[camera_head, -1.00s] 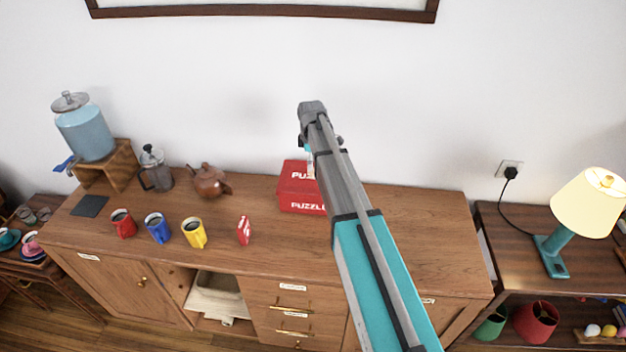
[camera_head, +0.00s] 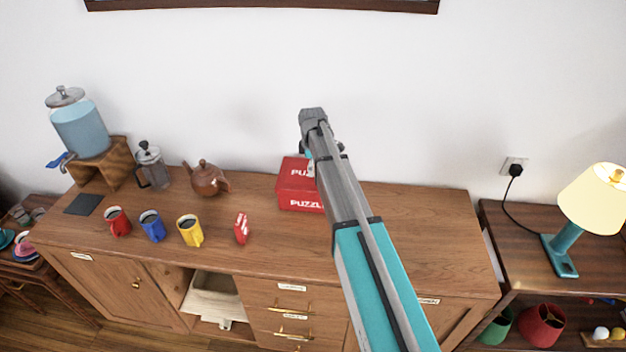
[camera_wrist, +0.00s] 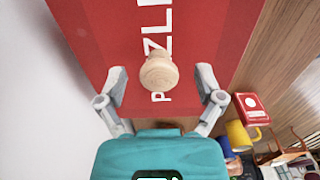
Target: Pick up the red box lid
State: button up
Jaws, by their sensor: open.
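The red puzzle box (camera_head: 297,200) stands on the wooden cabinet, partly hidden by my arm. Its red lid (camera_head: 294,171) carries white lettering. In the wrist view the red lid (camera_wrist: 205,40) fills the upper middle, with a round wooden knob (camera_wrist: 159,72) on it. My gripper (camera_wrist: 160,88) is open, with one finger on each side of the knob. In the head view the gripper's fingertips are hidden behind my arm.
The cabinet top right of my arm is clear. A wall is behind.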

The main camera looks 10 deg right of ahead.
jog(key=shift+f, duration=0.35)
dwell(0.4)
grip_shut()
